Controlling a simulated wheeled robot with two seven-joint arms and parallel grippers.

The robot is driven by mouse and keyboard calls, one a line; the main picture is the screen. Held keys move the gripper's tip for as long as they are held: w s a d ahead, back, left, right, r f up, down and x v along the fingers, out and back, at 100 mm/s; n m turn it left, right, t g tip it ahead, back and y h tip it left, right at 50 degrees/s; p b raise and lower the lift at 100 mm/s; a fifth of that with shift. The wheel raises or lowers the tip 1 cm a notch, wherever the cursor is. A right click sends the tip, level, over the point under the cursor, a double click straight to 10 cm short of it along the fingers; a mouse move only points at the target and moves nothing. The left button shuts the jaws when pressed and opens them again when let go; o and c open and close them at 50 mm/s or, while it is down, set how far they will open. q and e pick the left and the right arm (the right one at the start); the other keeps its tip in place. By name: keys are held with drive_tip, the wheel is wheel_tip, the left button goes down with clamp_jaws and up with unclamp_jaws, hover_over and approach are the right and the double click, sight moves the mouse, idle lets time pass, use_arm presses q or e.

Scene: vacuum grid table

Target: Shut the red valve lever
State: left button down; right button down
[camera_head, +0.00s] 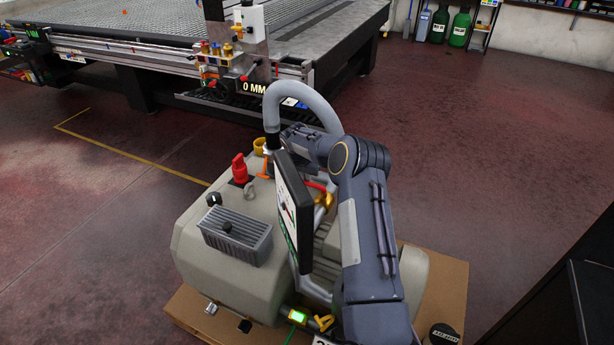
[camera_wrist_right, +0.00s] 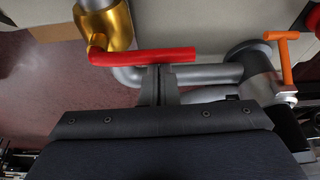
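The red valve lever (camera_wrist_right: 150,56) shows in the right wrist view, sticking out to the right from a brass valve body (camera_wrist_right: 105,25) and lying roughly along a grey pipe (camera_wrist_right: 210,74). In the head view a piece of red lever (camera_head: 318,187) shows beside the gauge panel, partly hidden. My right gripper (camera_wrist_right: 160,70) has its two fingers together, tips right at the lower edge of the lever near its middle. I cannot tell whether they touch it. In the head view its fingers are hidden behind my arm and the panel. My left gripper is not in view.
The pump (camera_head: 200,250) stands on a cardboard-brown base (camera_head: 445,275). A grey hose (camera_head: 310,98), a tilted gauge panel (camera_head: 288,205) and a red knob (camera_head: 240,168) crowd the space. An orange handle (camera_wrist_right: 286,50) lies right of the lever. Floor around is open.

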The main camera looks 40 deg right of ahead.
drive_tip(key=shift+s+a+f, duration=0.1)
drive_tip(key=shift+a+f, duration=0.15)
drive_tip(key=shift+a, duration=0.1)
drive_tip(key=shift+a+r, duration=0.15)
drive_tip(key=shift+r, duration=0.35)
drive_tip(key=v, duration=0.7)
drive_tip(key=shift+d, duration=0.3)
